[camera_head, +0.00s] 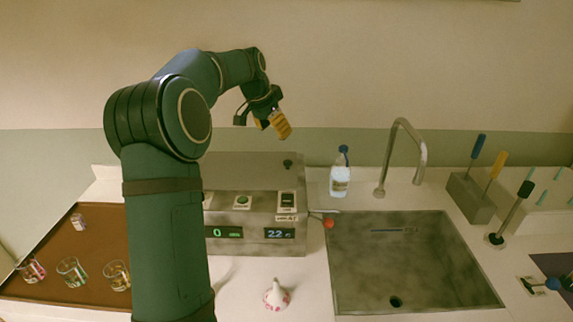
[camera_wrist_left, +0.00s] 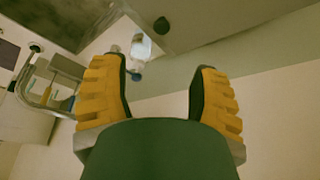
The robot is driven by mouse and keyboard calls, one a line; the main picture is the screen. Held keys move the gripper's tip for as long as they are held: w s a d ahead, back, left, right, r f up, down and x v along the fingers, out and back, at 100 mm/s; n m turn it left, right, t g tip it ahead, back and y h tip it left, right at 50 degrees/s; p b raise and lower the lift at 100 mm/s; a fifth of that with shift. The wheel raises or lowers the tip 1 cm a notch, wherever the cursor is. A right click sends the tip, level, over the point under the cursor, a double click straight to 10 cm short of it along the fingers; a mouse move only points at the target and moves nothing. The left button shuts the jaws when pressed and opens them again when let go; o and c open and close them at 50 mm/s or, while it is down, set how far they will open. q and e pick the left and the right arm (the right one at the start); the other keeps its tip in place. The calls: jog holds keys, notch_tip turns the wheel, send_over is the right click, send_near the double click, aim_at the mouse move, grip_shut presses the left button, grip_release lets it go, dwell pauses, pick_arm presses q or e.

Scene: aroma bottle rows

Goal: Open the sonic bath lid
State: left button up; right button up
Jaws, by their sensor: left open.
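The sonic bath (camera_head: 262,247) is a grey box on the counter, partly hidden behind my left arm. Its front has a green button, switches and two displays. Its flat grey lid (camera_head: 245,172) lies over the top and looks shut, with a small dark knob (camera_head: 287,162) near the right end. My left gripper (camera_head: 277,125) has yellow fingers and is in the air above and behind the lid, apart from the knob. In the left wrist view the open, empty fingers (camera_wrist_left: 160,75) stand apart, with the knob (camera_wrist_left: 161,25) beyond them near the top. My right gripper is not in view.
A clear bottle with a blue top (camera_head: 340,175) stands close right of the bath. A tap (camera_head: 418,160) and sink (camera_head: 440,285) are farther right. A red-tipped lever (camera_head: 328,222) sticks out beside the bath. A white, pink-spotted object (camera_head: 275,294) stands in front. Glass beakers (camera_head: 71,270) sit at left.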

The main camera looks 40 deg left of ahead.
aim_at(287, 162)
pick_arm(q)
jog(key=b+x, duration=0.1)
jog(key=x, duration=1.3)
jog(key=shift+a, duration=0.15)
jog(key=shift+r, duration=0.1)
grip_shut()
